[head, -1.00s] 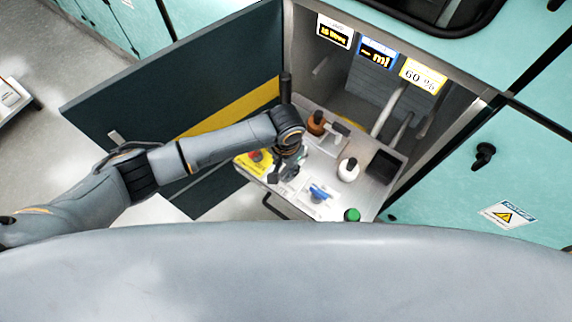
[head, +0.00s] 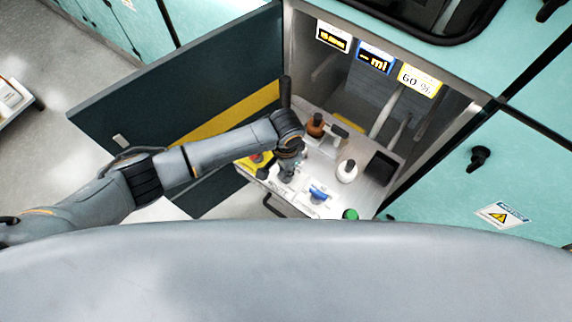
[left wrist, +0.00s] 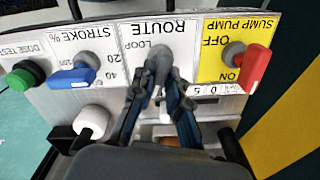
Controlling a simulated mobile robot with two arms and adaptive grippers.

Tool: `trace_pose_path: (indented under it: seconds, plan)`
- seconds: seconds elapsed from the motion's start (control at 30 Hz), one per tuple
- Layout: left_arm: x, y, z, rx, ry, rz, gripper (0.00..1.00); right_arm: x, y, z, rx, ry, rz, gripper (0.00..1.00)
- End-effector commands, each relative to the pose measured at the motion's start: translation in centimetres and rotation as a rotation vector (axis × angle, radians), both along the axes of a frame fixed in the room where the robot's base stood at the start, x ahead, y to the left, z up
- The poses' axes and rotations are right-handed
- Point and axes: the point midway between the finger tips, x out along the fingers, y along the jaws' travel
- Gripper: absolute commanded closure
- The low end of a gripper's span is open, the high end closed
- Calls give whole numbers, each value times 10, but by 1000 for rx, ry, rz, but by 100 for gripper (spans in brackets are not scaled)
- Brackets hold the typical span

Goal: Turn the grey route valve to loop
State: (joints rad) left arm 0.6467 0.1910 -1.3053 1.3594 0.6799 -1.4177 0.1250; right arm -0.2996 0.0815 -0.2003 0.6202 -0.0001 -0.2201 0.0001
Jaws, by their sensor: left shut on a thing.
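The grey route valve (left wrist: 159,62) is on the white ROUTE label panel in the left wrist view, where the lettering appears upside down. Its knob is close to the word LOOP. My left gripper (left wrist: 157,88) has its two blue-grey fingers on either side of the valve's grey handle and is shut on it. The fingers cover part of the handle, so its exact pointing is hard to tell. In the head view my left gripper (head: 287,172) is down at the panel and hides the valve. My right gripper is in neither view.
The red sump pump handle (left wrist: 255,67) is close on one side, the blue stroke handle (left wrist: 75,77) on the other. A green knob (left wrist: 25,75) is beyond. An open dark door (head: 180,85) is at left.

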Motion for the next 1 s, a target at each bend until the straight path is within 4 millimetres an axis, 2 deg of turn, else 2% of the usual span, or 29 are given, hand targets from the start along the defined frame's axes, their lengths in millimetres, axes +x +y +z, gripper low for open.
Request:
trace_pose_path:
  seconds: [0.4, 1.0]
  plan:
    - [0, 0, 2, 1, 0, -394, 100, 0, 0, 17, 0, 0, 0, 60]
    - [1, 0, 1, -1, -1, -947, 100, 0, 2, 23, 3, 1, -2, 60]
